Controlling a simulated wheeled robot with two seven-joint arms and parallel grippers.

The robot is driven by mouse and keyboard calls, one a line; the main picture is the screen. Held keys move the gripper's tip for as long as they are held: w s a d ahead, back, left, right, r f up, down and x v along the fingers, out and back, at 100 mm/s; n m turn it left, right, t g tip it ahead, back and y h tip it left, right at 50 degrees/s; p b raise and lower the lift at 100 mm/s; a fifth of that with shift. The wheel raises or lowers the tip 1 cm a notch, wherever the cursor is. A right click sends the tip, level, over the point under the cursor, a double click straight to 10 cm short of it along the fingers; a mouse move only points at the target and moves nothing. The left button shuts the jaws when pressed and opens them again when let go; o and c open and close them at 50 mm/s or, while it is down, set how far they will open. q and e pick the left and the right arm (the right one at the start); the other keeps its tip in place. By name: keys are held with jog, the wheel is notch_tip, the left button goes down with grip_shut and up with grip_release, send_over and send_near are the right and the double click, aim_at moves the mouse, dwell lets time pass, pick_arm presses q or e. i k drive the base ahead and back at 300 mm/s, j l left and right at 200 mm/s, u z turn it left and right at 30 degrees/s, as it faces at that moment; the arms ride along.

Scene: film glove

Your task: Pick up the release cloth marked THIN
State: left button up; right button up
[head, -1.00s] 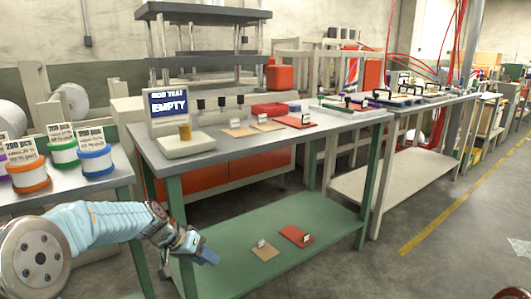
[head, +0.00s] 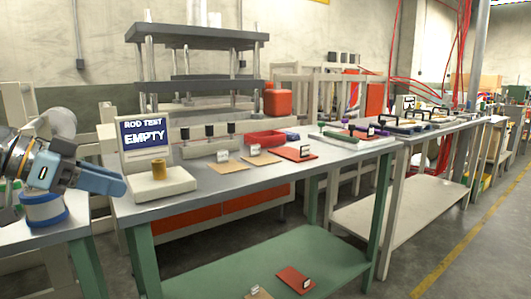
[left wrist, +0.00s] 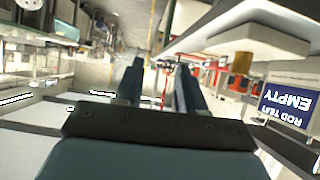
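Several flat cloths with small upright label cards lie on the green-legged table (head: 225,188): a tan one (head: 228,167), another tan one (head: 260,159) and a red one (head: 295,153). A second red cloth (head: 294,279) and a tan cloth (head: 258,294) lie on the green lower shelf (head: 310,254). The card lettering is too small to read, so I cannot tell which is THIN. My left gripper (head: 118,185) is left of the table near its left end, apart from every cloth. In the left wrist view its fingers (left wrist: 158,84) stand apart, empty. My right gripper is not in view.
A pale tester (head: 160,184) with an "EMPTY" sign (head: 144,134) and a yellow-brown cylinder (head: 159,170) stands at the table's near left end, close to my left gripper. A red tray (head: 265,138) sits behind the cloths. A blue-banded spool (head: 44,209) is at left.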

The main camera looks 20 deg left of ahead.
aim_at(257, 158)
jog(key=i, duration=1.5)
